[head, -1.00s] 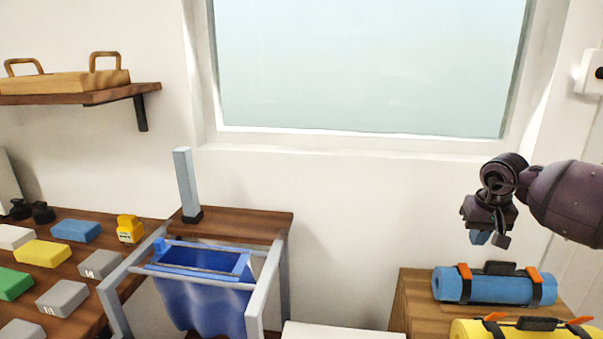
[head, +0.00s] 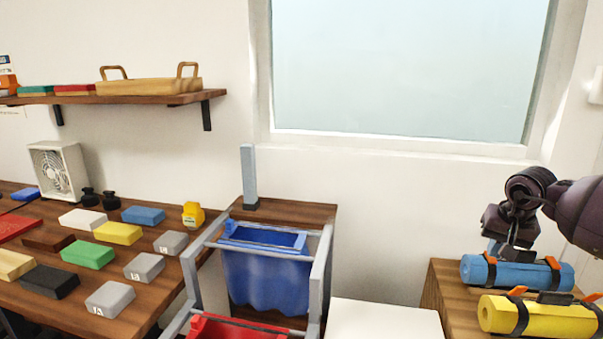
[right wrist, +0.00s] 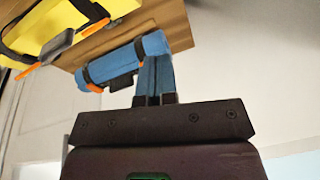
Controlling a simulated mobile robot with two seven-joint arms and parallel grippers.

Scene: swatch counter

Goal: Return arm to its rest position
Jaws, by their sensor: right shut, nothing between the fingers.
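My right gripper (head: 500,250) hangs from its dark purple arm at the right of the head view. Its fingers are shut with nothing between them. In the head view it overlaps the left part of a blue rolled mat (head: 515,273). In the right wrist view its blue fingers (right wrist: 155,75) lie together and point toward the same blue roll (right wrist: 122,62). I cannot tell whether they touch the roll. My left arm and gripper are not in view.
A yellow roll (head: 545,316) lies beside the blue one on a wooden stand (head: 447,289). A blue bin (head: 265,280) hangs in a grey frame, with a red one (head: 235,328) nearer. Several coloured blocks lie on the left counter (head: 190,285). A white surface (head: 385,320) between is clear.

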